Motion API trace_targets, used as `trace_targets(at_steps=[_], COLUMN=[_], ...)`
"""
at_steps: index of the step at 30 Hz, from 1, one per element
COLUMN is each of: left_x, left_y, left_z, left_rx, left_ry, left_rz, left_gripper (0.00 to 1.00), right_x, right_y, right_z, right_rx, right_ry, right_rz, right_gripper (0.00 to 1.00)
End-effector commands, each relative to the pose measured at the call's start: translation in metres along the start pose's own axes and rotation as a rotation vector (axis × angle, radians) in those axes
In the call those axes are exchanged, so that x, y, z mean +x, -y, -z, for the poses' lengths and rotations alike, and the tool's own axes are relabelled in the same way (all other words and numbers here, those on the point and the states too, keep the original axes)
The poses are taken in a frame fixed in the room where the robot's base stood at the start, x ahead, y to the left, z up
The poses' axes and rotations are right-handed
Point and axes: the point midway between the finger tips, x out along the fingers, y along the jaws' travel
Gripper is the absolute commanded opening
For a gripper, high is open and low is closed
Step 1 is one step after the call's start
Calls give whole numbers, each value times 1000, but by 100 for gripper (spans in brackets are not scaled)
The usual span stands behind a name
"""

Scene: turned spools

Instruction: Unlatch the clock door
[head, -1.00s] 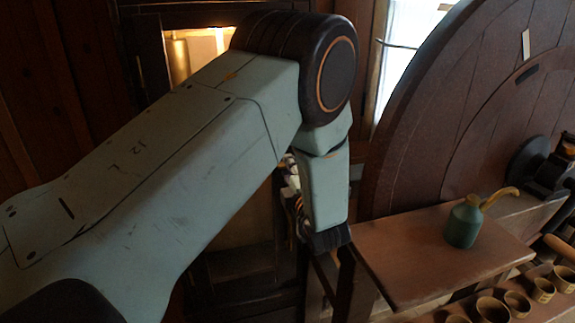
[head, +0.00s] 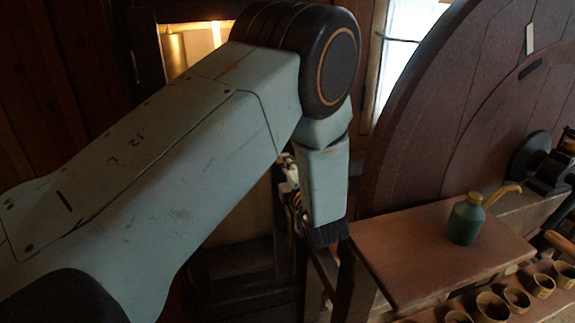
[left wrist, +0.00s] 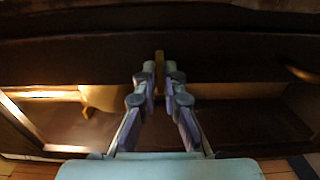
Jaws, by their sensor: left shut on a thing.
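My left gripper (left wrist: 159,88) shows in the left wrist view with its two fingers closed around a small brass latch piece (left wrist: 159,62). The latch stands upright on a dark wooden bar, the frame of the clock door (left wrist: 80,62). Below the bar the wrist view shows the lit inside of the clock case, with a pale brass shape (left wrist: 103,97) at left. In the head view my left arm covers most of the clock; part of its lit opening and a brass cylinder (head: 176,52) show above the arm. My left fingers are hidden there. My right gripper is out of view.
A wooden bench (head: 430,265) stands right of my arm, with a green oil can (head: 466,220) on it. Several small cups (head: 492,305) line its front. A large round wooden wheel (head: 450,110) rises behind the bench, near a bright window (head: 400,60).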

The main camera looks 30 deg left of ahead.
Motion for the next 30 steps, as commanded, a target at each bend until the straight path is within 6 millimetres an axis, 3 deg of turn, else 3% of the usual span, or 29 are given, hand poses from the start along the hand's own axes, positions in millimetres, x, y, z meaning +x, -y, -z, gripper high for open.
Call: trace_targets(at_steps=[16, 30], left_x=[2, 2], left_y=[0, 0], left_z=[-1, -1], left_rx=[58, 441], left_ry=[4, 4], left_rz=[2, 2], left_gripper=[0, 0], right_x=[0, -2], right_y=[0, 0], right_z=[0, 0], right_rx=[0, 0], right_ry=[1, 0], right_rz=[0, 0], right_gripper=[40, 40])
